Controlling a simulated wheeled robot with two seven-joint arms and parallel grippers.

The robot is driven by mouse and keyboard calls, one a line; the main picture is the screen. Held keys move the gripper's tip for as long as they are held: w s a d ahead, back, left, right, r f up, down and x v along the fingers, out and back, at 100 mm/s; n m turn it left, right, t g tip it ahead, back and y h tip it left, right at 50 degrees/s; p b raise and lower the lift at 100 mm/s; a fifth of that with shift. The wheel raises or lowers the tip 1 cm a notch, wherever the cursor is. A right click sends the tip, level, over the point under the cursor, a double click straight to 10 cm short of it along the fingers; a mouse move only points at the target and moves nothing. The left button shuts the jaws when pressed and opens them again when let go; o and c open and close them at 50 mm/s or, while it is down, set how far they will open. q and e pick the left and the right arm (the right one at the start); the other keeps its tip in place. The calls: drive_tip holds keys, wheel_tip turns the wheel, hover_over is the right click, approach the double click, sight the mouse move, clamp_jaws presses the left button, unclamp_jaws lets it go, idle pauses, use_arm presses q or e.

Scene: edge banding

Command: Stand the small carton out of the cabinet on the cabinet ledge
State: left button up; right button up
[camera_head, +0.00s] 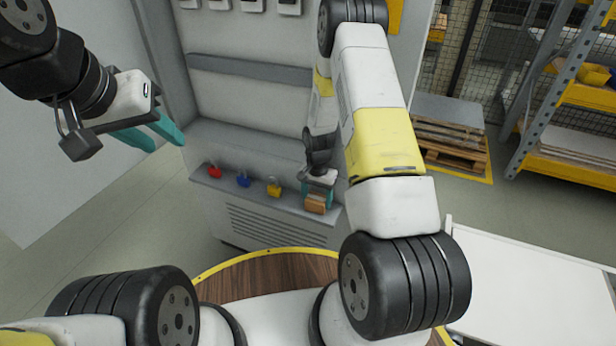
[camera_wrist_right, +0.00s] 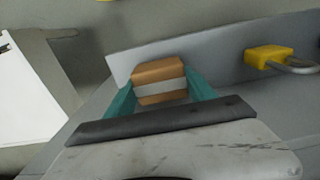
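The small carton (camera_head: 316,203) is a brown box with a pale band, at the right end of the grey cabinet ledge (camera_head: 225,186). It also shows in the right wrist view (camera_wrist_right: 160,84). My right gripper (camera_head: 318,190) has its teal fingers against the carton's two sides. In the right wrist view the carton's far part overlaps the ledge; whether its underside rests on the ledge I cannot tell. My left gripper (camera_head: 160,138) is raised at the upper left, away from the cabinet, with its teal fingers apart and empty.
Red (camera_head: 214,171), blue (camera_head: 243,180) and yellow (camera_head: 274,188) padlocks stand along the ledge left of the carton. The yellow one is nearest, also in the right wrist view (camera_wrist_right: 268,57). A round wooden table (camera_head: 265,277) lies in front; a white table (camera_head: 530,290) is at the right.

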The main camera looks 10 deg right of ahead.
drive_tip(key=o, duration=0.4)
drive_tip(key=shift+o, duration=0.2)
wheel_tip(320, 180, up, 12)
drive_tip(key=r, duration=0.1)
wheel_tip(320, 180, up, 11)
drive_tip(key=n+t, duration=0.1)
hover_over(317, 198)
drive_tip(key=s, duration=0.2)
drive_tip(key=s+a+r+n+t+y, duration=0.2)
drive_tip(key=s+r+n+t, duration=0.3)
drive_tip(key=s+r, duration=1.5)
drive_tip(key=shift+s+a+r+n, duration=0.3)
drive_tip(key=shift+s+a+n, duration=0.15)
drive_tip(key=shift+s+n, duration=0.4)
drive_tip(key=shift+s, duration=0.1)
